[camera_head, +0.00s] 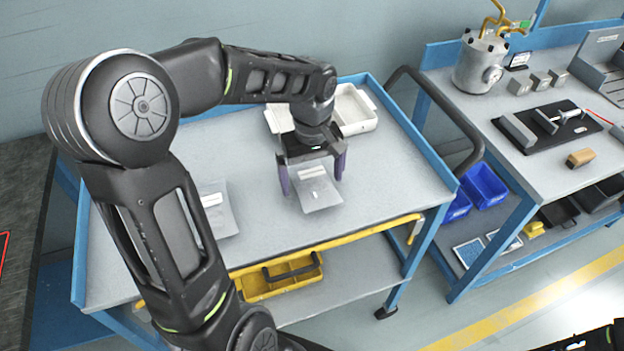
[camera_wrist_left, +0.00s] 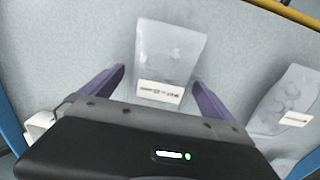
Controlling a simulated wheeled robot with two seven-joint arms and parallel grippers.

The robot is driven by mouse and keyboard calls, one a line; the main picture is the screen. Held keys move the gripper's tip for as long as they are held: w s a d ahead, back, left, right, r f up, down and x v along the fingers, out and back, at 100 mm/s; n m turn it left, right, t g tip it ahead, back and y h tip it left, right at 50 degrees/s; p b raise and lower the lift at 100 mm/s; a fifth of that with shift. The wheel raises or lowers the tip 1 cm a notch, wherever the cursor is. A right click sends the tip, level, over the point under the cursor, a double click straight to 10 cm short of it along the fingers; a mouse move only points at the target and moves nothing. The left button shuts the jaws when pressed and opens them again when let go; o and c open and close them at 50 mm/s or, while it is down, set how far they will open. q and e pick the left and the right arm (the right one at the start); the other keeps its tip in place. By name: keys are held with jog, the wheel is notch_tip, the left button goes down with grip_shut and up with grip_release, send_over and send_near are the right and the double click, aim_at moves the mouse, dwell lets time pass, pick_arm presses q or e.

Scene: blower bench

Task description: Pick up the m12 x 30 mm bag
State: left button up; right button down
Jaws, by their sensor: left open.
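One bag (camera_head: 322,197) is below and between the fingers of my left gripper (camera_head: 312,186); the other bag (camera_head: 222,220) lies to the left, partly behind my arm. In the left wrist view the near bag (camera_wrist_left: 170,52) has its label end between the open purple fingers (camera_wrist_left: 158,76), and the other bag (camera_wrist_left: 287,100) is at the right. The label print is too small to read, so I cannot tell which is the m12 x 30 mm bag. My left gripper is open and holds nothing.
A white bin (camera_head: 357,112) stands at the back of the cart behind my left gripper. The cart has a raised blue rim (camera_head: 415,147). A yellow tray (camera_head: 290,280) is on the lower shelf. A workbench (camera_head: 500,160) with a metal pot (camera_head: 481,62) stands to the right.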

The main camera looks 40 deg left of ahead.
pick_arm(q)
jog(key=c, duration=2)
